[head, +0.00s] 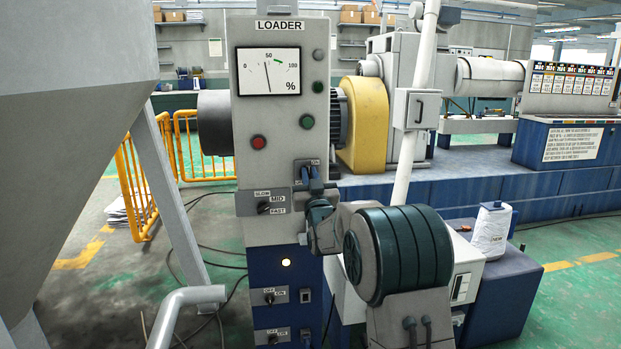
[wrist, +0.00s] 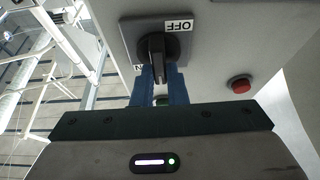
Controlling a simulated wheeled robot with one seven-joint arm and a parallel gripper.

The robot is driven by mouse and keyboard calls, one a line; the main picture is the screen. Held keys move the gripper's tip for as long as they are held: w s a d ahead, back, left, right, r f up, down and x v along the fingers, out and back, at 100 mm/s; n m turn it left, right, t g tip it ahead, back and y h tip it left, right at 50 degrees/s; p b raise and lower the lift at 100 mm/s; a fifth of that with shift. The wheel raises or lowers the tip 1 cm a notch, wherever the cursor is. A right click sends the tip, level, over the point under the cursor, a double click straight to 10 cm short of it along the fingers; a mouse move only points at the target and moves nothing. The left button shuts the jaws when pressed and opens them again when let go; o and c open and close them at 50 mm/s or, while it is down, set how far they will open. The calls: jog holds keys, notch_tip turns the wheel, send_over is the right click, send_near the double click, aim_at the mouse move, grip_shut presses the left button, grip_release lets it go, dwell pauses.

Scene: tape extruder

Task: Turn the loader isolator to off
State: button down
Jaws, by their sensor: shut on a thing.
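The loader isolator is a dark rotary knob (wrist: 158,50) on a grey plate (wrist: 128,42) in the wrist view. An OFF label is at the plate's upper right, and a partly hidden label ending in N is at the lower left. The blue fingers of my gripper (wrist: 160,82) are shut on the knob's handle, one on each side. In the head view my gripper (head: 311,180) reaches the isolator plate (head: 298,166) at the right side of the LOADER panel (head: 277,215). It hides most of the knob there. The handle points toward my gripper in the wrist view.
A speed selector (head: 265,208) is just below left. A red button (head: 258,142) and a green button (head: 307,121) are above. A lit lamp (head: 286,262) and a lower OFF/ON switch (head: 270,298) are below. A large hopper (head: 70,110) stands at left.

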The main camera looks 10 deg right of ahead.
jog(key=shift+f+n, duration=0.1)
jog(key=shift+n, duration=0.2)
jog(key=n+y+b, duration=0.1)
jog(key=n+b, duration=0.1)
jog(key=n+y+b, duration=0.1)
jog(key=n+y, duration=0.1)
jog(key=n, duration=0.1)
jog(key=shift+f+n+b, duration=0.1)
jog(key=shift+n+b, duration=0.2)
jog(key=shift+b, duration=0.1)
jog(key=shift+a+n+g+y+p, duration=0.1)
jog(key=shift+n+g+y+p, duration=0.6)
jog(key=shift+n, duration=1.95)
jog(key=shift+n+g+y+p, duration=0.1)
jog(key=shift+n+g+y, duration=0.35)
jog(key=shift+n+g, duration=1.5)
jog(key=shift+a+n+g+y+p, duration=0.1)
jog(key=shift+n+g+y+p, duration=0.35)
jog(key=shift+n, duration=2.85)
jog(key=c, duration=1.4)
grip_release()
jog(key=shift+c, duration=0.2)
